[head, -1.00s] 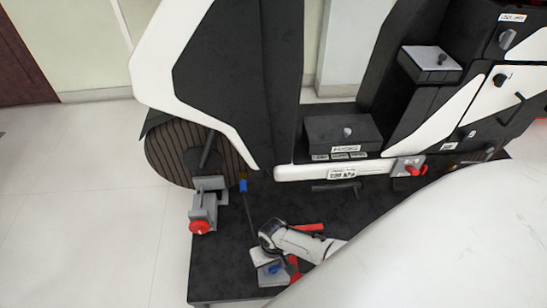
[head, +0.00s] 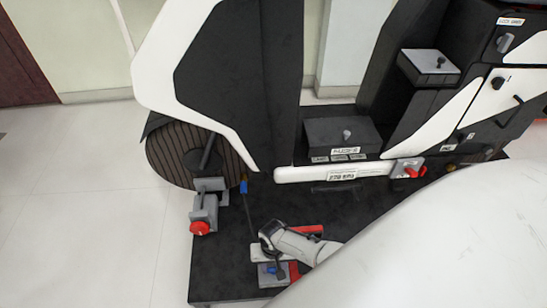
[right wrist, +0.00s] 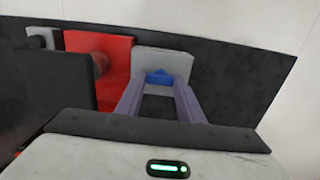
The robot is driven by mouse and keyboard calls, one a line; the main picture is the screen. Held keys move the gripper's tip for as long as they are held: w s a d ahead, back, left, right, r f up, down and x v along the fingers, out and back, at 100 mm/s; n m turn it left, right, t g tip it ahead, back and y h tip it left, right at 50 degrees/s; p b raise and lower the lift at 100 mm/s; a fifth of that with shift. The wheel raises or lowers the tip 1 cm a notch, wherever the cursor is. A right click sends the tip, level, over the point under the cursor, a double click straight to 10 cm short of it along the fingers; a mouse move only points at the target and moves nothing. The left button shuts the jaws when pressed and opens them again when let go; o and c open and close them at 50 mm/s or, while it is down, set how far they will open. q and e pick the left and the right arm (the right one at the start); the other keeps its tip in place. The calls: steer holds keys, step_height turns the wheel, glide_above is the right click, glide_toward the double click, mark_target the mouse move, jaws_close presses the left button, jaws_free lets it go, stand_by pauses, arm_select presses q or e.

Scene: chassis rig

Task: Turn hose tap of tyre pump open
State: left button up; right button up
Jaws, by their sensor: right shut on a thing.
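The tyre pump sits low on the dark platform, with a red body (head: 294,270) and a grey block (head: 266,281) beside it. A small blue hose tap (right wrist: 160,77) shows against the grey block (right wrist: 166,58) in the right wrist view, with the red body (right wrist: 98,68) to its left. My right gripper (right wrist: 158,80) has its two fingers on either side of the blue tap and is shut on it. In the head view, my right gripper (head: 273,268) is over the block and hides much of the pump. My left gripper is not in view.
A grey clamp with a red knob (head: 199,228) stands at the platform's left edge, near the striped wheel (head: 180,155). A blue-ended dark rod (head: 244,187) stands between wheel and pump. The dark platform (head: 222,270) is bare left of the pump.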

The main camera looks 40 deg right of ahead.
mark_target(273, 269)
steer(key=o, duration=1.1)
steer(key=shift+c, duration=0.2)
arm_select(q)
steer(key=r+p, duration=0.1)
steer(key=p, duration=0.1)
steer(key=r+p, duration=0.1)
steer(key=p, duration=0.2)
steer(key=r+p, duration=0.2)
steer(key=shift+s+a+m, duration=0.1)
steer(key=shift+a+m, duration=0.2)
arm_select(e)
step_height(273, 269, up, 10)
steer(key=shift+r, duration=0.2)
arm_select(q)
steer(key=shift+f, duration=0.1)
